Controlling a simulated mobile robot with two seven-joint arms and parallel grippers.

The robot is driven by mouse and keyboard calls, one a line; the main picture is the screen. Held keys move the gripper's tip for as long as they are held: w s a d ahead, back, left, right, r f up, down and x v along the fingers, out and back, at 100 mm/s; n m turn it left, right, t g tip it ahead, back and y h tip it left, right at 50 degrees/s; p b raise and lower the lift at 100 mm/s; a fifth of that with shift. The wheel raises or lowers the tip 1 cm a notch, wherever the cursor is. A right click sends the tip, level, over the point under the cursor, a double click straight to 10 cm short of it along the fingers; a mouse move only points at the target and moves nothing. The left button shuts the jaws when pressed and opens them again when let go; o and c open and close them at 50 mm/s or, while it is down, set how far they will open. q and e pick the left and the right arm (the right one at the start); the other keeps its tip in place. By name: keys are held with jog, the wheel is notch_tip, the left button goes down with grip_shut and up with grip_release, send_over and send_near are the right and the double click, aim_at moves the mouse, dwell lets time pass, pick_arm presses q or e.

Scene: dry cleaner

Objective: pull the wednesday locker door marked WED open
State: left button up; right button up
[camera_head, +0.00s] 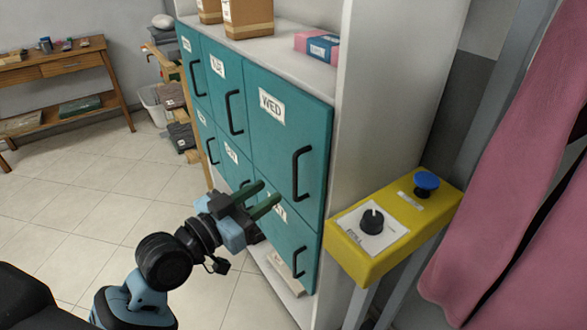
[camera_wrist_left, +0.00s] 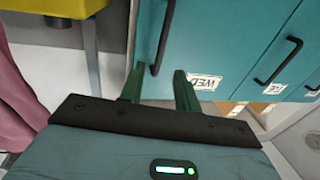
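The teal WED door (camera_head: 284,138) is shut flush at the upper right of the locker block. Its white WED label (camera_head: 271,106) is at the top and its black vertical bar handle (camera_head: 297,174) is near the right edge. My left gripper (camera_head: 270,191) is open and empty, left of and below that handle in the head view, partly covering the lower doors. In the left wrist view the scene is inverted; the WED handle (camera_wrist_left: 165,38) appears beyond and between the two spread green fingers (camera_wrist_left: 159,76), apart from them. My right gripper is not in view.
A yellow control box (camera_head: 372,267) with a black dial and a blue button (camera_head: 426,183) stands right of the locker. Pink garments (camera_head: 500,200) hang at far right. Boxes sit on the shelf above the doors. Tiled floor (camera_head: 60,215) to the left is clear.

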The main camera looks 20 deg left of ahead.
pick_arm(q)
jog(key=x, duration=0.7)
jog(key=shift+w+d+p, duration=0.15)
jog(key=shift+w+p, duration=0.2)
jog(key=shift+p, duration=0.1)
jog(key=shift+f, duration=0.15)
grip_shut()
